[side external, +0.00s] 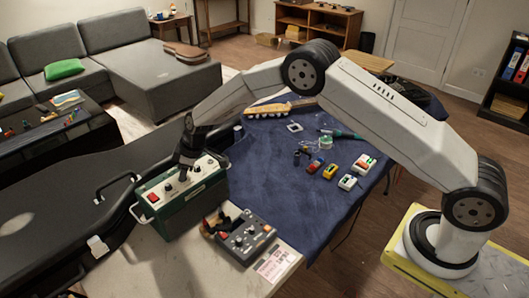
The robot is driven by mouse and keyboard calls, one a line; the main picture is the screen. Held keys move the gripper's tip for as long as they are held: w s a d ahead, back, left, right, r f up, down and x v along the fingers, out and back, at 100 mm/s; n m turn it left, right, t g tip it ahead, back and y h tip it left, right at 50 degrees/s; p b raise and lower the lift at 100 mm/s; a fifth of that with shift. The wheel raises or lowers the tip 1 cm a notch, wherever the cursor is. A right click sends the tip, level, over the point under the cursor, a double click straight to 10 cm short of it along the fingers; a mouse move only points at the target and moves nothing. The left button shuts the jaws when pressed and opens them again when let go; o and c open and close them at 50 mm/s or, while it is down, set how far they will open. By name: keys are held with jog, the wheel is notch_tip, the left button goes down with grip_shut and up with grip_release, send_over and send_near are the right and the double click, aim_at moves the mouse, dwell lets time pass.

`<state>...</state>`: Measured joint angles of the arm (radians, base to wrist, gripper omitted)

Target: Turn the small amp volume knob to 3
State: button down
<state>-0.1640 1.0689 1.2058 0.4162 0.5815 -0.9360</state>
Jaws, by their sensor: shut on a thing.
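The small amp (182,213) is a green box with a pale top panel, standing at the left end of the table. Its panel carries a red switch (153,197) and a row of small dark knobs, one of them (168,187) in plain view. My gripper (183,171) points down at the middle of the panel and is shut on a knob there. The gripper mostly hides that knob. The scale marks and the knob's pointer are too small to read.
A grey pedal box (245,237) stands close to the amp's right, with a paper card (272,265) in front. Several small coloured pedals (330,171) lie on the blue cloth (275,190). A black guitar case (60,215) lies left of the amp.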

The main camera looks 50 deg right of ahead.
jog(key=shift+m, duration=0.5)
jog(key=shift+a+m+t+h, duration=0.1)
jog(key=shift+m+t+h, duration=0.25)
jog(key=shift+m, duration=0.75)
jog(key=shift+m+t+h, duration=0.15)
jog(key=shift+m+h, duration=0.4)
jog(key=shift+m, duration=0.55)
jog(key=shift+s+m, duration=0.1)
jog(key=shift+m, duration=0.2)
jog(key=c, duration=0.5)
grip_release()
jog(key=shift+r, duration=0.2)
jog(key=shift+v, duration=3.5)
jog(key=shift+s+r, duration=0.2)
